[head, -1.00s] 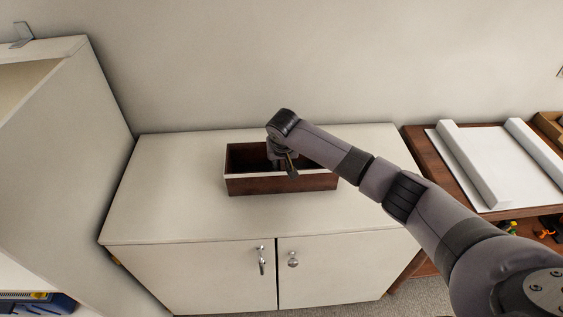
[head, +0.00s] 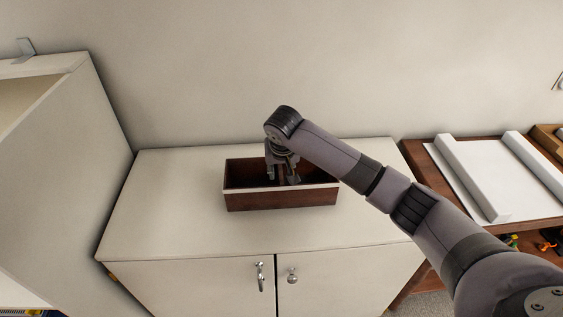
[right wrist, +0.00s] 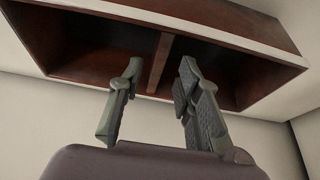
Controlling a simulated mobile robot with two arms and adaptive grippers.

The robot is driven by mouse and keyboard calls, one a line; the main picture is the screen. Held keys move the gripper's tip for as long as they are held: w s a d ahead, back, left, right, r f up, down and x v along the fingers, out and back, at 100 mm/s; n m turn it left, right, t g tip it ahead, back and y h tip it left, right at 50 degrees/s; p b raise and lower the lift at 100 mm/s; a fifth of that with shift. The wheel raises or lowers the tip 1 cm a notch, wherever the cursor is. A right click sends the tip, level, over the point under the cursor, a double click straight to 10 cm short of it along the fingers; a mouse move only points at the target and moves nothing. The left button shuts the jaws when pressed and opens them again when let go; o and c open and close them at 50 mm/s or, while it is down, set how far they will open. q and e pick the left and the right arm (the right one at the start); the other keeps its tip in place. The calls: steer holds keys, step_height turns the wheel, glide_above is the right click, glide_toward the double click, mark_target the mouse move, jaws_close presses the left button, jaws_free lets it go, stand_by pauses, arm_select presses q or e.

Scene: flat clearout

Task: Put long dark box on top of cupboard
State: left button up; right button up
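The long dark box (head: 285,200) is a reddish-brown open box with a pale rim strip. It appears to rest upright on the white cupboard's top (head: 170,210), lengthwise near the middle. My right gripper (head: 282,179) is over the box's open top, its fingers apart. In the right wrist view, the box (right wrist: 255,32) fills the upper part, and its inner divider (right wrist: 160,63) shows between the spread fingertips of the gripper (right wrist: 158,75), with visible gaps on both sides. My left gripper is not in view.
A tall white cabinet (head: 70,150) stands close on the left. A brown table (head: 430,175) with a white tray-like piece (head: 500,170) is on the right. The wall is behind. The cupboard top is clear around the box.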

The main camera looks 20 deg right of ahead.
steer(key=v, duration=0.5)
